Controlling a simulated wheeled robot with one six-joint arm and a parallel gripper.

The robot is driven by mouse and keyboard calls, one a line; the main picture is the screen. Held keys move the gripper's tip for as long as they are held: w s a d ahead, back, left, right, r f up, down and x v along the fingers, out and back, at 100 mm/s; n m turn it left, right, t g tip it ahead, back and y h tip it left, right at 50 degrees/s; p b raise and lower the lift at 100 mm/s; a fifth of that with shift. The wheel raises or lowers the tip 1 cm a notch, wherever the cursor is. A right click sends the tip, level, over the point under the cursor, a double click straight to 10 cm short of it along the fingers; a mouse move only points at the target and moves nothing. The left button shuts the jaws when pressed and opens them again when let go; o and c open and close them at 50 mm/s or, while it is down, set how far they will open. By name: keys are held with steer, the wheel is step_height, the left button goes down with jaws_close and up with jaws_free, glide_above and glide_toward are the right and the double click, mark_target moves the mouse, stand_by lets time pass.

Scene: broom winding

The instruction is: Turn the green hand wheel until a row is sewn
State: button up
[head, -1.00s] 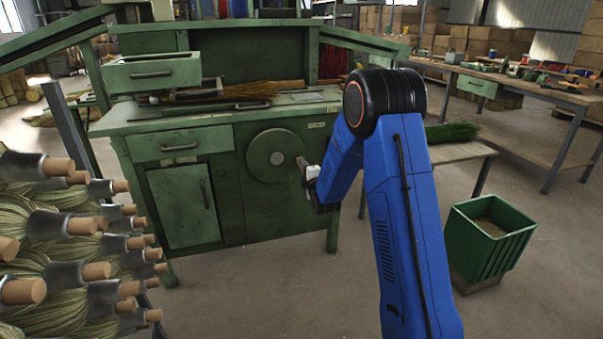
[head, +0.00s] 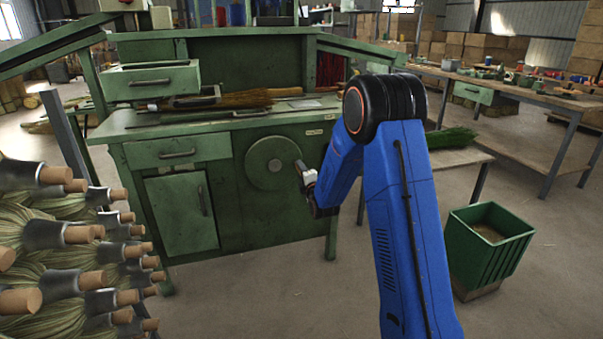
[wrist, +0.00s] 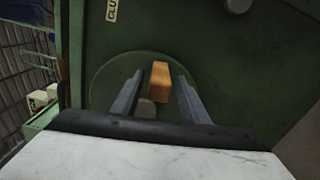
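The green hand wheel (head: 262,152) is a flat disc on the right part of the green machine's front, with a grey hub at its centre. Its orange handle (wrist: 159,82) sticks out from the disc in the wrist view. My gripper (head: 299,168) is at the wheel's right edge. In the wrist view my gripper (wrist: 160,78) has one finger on each side of the handle, with gaps visible between them, so it looks open around or just before it. A straw broom (head: 240,99) lies on the machine's top; its stitching is too small to tell.
Many bundled brooms with cork-coloured ends (head: 62,235) crowd the left foreground. A green bin (head: 487,250) stands on the floor at right. A side table (head: 462,156) with green bristles stands behind my arm. The floor before the machine is clear.

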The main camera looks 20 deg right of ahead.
steer(key=shift+s, duration=0.1)
steer(key=s, duration=1.7)
steer(key=shift+s, duration=0.1)
steer(key=s+a+r+m+g, duration=0.1)
steer(key=s+m+g, duration=0.3)
steer(key=s, duration=1.1)
steer(key=s+a+r+m+g, duration=0.1)
steer(key=s+r+m+g, duration=0.3)
steer(key=s+m, duration=0.5)
steer(key=s+a+r+m+g, duration=0.1)
steer(key=s+r+m+g, duration=0.2)
steer(key=s, duration=1.8)
steer(key=m+g, duration=0.2)
steer(key=m, duration=0.1)
steer(key=shift+s+m, duration=0.15)
steer(key=shift+m, duration=0.15)
